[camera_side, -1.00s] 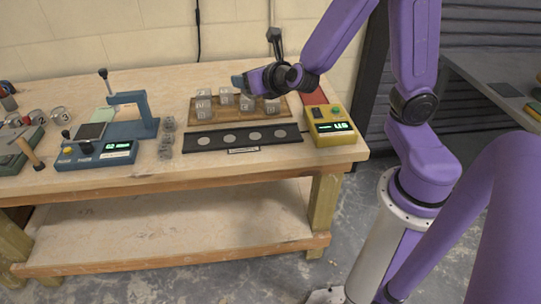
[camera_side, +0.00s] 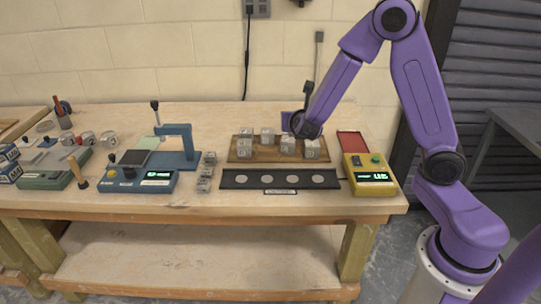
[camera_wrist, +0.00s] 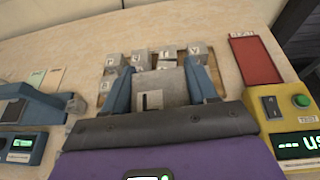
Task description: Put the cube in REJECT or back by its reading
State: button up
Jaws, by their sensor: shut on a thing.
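My gripper (camera_wrist: 158,85) is shut on a grey cube (camera_wrist: 172,80) with a dark mark on its near face, held between two blue fingers in the wrist view. In the side view my gripper (camera_side: 297,125) is over the back of the wooden tray (camera_side: 240,158), and the held cube cannot be made out there. Several grey lettered cubes (camera_side: 247,146) stand on that tray. The red REJECT area (camera_side: 352,142) lies right of it, behind the yellow tester (camera_side: 368,176). The tester's lit display (camera_wrist: 297,144) shows dashes and "us" in the wrist view.
A black strip with pale discs (camera_side: 280,180) lies in front of the tray. A blue device with an upright frame (camera_side: 140,180) stands left, with small grey blocks (camera_side: 206,172) beside it. Tools and tins lie at the far left. The bench front is mostly clear.

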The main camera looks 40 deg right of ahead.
jog(key=shift+m+g, duration=0.3)
jog(key=shift+w+d+f, duration=0.6)
jog(key=shift+w+f, duration=1.65)
jog(key=shift+w, duration=0.1)
jog(key=shift+w+d+f, duration=0.65)
jog(key=shift+w+f, duration=1.65)
jog(key=shift+w, duration=0.1)
jog(key=shift+w+d+f, duration=0.6)
jog(key=shift+w+f, duration=1.65)
jog(key=shift+w, duration=0.1)
